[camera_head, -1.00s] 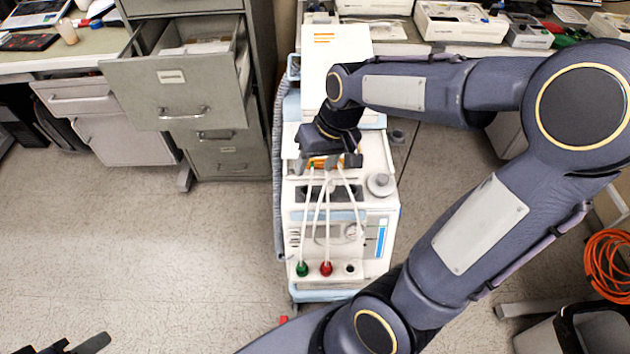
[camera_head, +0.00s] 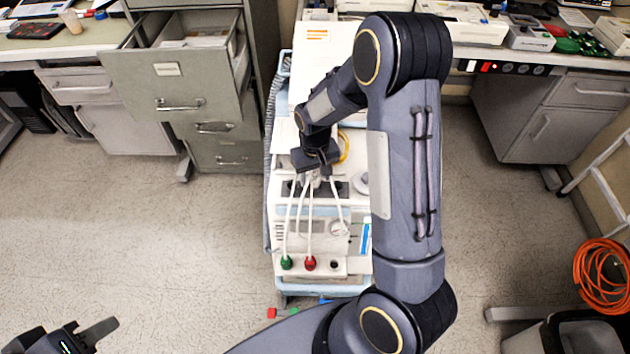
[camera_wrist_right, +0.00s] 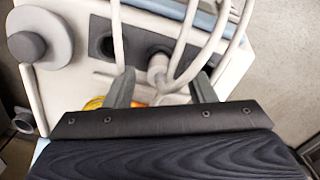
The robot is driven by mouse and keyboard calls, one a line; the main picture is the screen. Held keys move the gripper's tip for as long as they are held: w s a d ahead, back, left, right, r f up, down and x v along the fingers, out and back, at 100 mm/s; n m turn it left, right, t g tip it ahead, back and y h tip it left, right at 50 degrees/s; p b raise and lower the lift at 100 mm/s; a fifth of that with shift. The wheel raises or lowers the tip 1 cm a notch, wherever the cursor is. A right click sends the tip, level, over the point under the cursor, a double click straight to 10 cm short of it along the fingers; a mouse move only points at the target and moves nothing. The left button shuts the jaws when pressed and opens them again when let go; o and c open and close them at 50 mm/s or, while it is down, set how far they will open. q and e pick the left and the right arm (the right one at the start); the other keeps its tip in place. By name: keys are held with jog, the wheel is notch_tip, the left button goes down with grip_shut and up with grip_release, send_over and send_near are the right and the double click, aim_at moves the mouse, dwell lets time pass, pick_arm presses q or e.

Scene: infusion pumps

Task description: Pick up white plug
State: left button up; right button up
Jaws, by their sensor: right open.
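A white plug (camera_wrist_right: 157,66) with a white hose stands in a dark socket strip on top of the machine. In the right wrist view it lies between and just beyond my right gripper's two fingertips (camera_wrist_right: 162,84), which are spread and empty. Contact is not visible. In the head view my right gripper (camera_head: 318,170) hovers over the machine's top and hides the plug there. My left gripper (camera_head: 88,336) is at the bottom left corner, partly cut off, away from the machine.
White hoses run to a green plug (camera_head: 286,262) and a red plug (camera_head: 310,263) on the machine's (camera_head: 350,266) front. A round grey knob (camera_wrist_right: 32,46) is beside the socket strip. An open drawer (camera_head: 165,85) is at left. Orange cable (camera_head: 603,276) hangs at right.

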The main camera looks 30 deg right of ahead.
jog(key=shift+f, duration=0.35)
jog(key=shift+c, duration=0.4)
grip_shut()
jog(key=shift+r, duration=0.15)
jog(key=shift+r, duration=0.5)
jog(key=w+a+r+b, duration=0.1)
jog(key=a+r, duration=1.1)
jog(key=a, duration=0.2)
